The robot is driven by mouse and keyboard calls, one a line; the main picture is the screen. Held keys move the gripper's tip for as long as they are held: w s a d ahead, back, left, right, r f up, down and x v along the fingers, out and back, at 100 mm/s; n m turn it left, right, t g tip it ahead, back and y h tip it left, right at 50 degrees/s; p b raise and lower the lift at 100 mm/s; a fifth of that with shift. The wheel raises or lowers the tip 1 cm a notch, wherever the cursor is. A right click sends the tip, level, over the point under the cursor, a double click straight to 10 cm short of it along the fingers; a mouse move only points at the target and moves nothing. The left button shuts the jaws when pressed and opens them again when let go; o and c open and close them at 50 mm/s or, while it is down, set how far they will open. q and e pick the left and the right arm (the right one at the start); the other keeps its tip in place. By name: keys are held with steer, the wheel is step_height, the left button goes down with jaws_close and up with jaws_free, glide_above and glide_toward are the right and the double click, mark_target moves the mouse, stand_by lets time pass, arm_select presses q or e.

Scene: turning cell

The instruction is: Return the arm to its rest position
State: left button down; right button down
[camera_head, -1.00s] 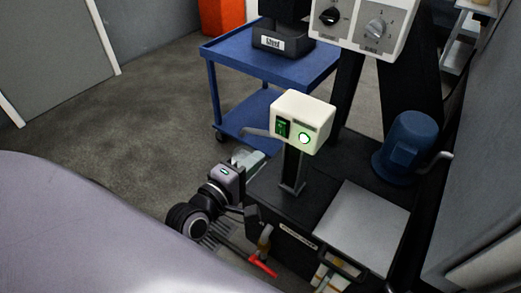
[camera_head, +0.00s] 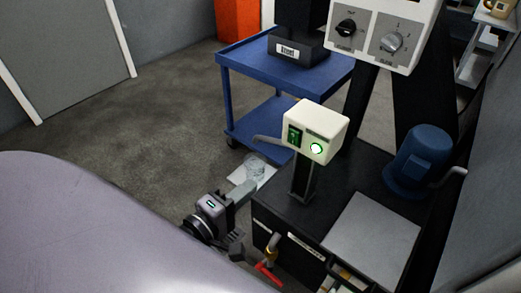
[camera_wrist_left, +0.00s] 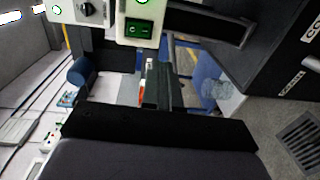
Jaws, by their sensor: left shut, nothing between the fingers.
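My left gripper (camera_head: 240,193) shows low in the middle of the head view, beside the left edge of the black machine bench. Its fingers are shut with nothing between them. They point up and to the right, towards the blue cart. In the left wrist view the shut fingers (camera_wrist_left: 162,84) stand at the middle, beyond the dark palm. They appear clear of the things around them. The large pale arm surface at the lower left of the head view is mine and hides part of the floor. My right gripper is not in view.
A cream switch box (camera_head: 317,131) with a lit green button stands on a post at the bench. A red-handled valve (camera_head: 268,271) is close by. A blue cart (camera_head: 285,72) stands behind. A blue motor (camera_head: 420,160) sits at right. Floor (camera_head: 150,115) at left is clear.

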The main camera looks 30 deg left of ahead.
arm_select(q)
steer(key=s+d+f+m+g, duration=0.2)
steer(key=s+f+m+g, duration=0.1)
steer(key=f+m, duration=0.5)
steer(key=s+d+f+m+g, duration=0.25)
steer(key=f+m, duration=0.25)
steer(key=m, duration=0.4)
step_height(320, 180, up, 15)
steer(key=s+a+m+p, duration=0.1)
steer(key=p, duration=1.7)
steer(key=shift+s+a+f+m+g, duration=0.2)
steer(key=shift+s+a+m+g, duration=0.1)
steer(key=shift+s+m+g, duration=0.15)
